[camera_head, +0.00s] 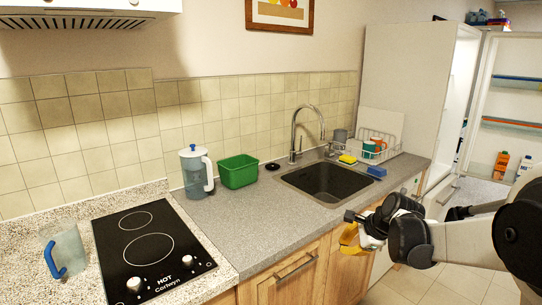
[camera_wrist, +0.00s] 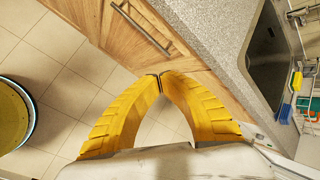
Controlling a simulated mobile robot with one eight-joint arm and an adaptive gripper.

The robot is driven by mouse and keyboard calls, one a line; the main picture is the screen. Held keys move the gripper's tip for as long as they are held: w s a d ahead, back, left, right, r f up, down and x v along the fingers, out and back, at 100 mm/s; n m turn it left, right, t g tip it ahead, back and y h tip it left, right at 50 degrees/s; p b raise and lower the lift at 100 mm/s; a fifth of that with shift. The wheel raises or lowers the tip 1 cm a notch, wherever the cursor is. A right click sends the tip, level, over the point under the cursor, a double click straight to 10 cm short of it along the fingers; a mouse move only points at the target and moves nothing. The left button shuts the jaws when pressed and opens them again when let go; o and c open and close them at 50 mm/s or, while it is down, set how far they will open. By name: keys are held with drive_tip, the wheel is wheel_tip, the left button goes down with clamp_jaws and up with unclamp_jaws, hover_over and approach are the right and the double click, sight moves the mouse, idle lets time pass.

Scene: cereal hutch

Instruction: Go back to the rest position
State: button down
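My gripper (camera_head: 350,240) is in front of the lower cabinets, below the worktop edge near the sink, at the end of my arm that reaches in from the right. In the wrist view, the two yellow fingers of my gripper (camera_wrist: 160,82) meet at their tips with nothing between them. Floor tiles show through the gap behind the tips.
The wooden cabinet front (camera_head: 292,275) and its handle (camera_wrist: 142,28) are close to my gripper. The worktop (camera_head: 235,215) holds a lidded jug (camera_head: 195,172), green bin (camera_head: 238,171), sink (camera_head: 328,183) and dish rack (camera_head: 385,145). An open fridge (camera_head: 415,85) stands right.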

drive_tip(key=s+a+r+n+h, duration=0.1)
drive_tip(key=s+r+n, duration=0.25)
drive_tip(key=s, duration=0.45)
drive_tip(key=s+a+r+n+h, duration=0.1)
drive_tip(key=s+r+n, duration=0.1)
drive_tip(key=s+n, duration=0.4)
drive_tip(key=s+a+r+n, duration=0.2)
drive_tip(key=s+n, duration=0.1)
drive_tip(key=s, duration=0.6)
drive_tip(key=s+f+n+h, duration=0.1)
drive_tip(key=s+f+n, duration=0.1)
drive_tip(key=s+n, duration=0.3)
drive_tip(key=s, duration=0.3)
drive_tip(key=shift+s+d+t, duration=0.15)
drive_tip(key=shift+d+t, duration=0.15)
drive_tip(key=shift+d, duration=0.05)
drive_tip(key=shift+n, duration=0.25)
